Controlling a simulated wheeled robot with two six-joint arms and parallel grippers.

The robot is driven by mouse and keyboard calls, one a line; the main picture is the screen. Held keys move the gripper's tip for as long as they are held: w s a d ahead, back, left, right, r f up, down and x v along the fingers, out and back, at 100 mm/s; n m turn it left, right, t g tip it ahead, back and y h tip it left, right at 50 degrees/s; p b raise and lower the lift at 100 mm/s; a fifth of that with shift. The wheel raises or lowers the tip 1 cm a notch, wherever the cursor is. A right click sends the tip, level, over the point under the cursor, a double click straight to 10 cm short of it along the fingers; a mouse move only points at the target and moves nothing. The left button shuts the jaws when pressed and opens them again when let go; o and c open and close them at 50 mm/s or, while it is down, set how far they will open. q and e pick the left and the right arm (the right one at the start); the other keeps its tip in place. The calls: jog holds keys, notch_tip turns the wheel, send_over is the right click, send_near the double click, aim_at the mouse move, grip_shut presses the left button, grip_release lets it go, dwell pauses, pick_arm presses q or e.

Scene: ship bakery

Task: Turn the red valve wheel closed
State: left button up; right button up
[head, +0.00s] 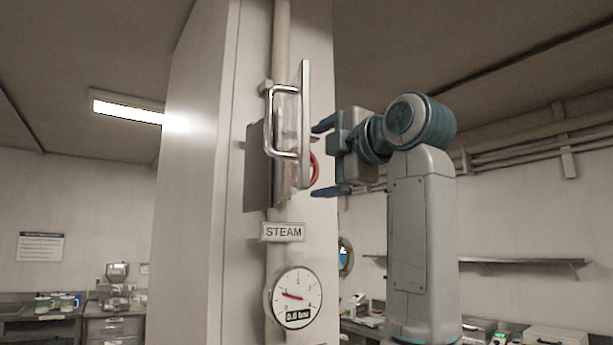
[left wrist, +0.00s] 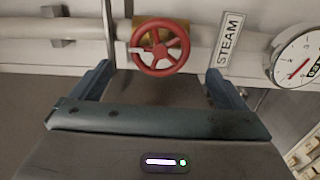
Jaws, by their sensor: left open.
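The red valve wheel (head: 314,170) shows only as a thin red arc in the head view, mostly hidden behind a panel with a handle. In the left wrist view the whole red wheel (left wrist: 184,47) is seen, with spokes and a yellowish part behind it, on a pale pipe. My left gripper (head: 326,157) is open, beside the wheel, its fingers pointing towards it. In the left wrist view its two fingers stand on either side below the wheel, with no visible contact. My right gripper is not in view.
The panel's metal handle (head: 269,125) stands out left of the gripper. A STEAM sign (head: 283,232) and a round gauge (head: 296,297), its display seeming to read 0.0 bar, are below the wheel. A wall shelf (head: 520,262) and counters stand farther back.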

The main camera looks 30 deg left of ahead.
pick_arm(q)
jog(key=v, duration=0.3)
jog(key=shift+b, duration=0.3)
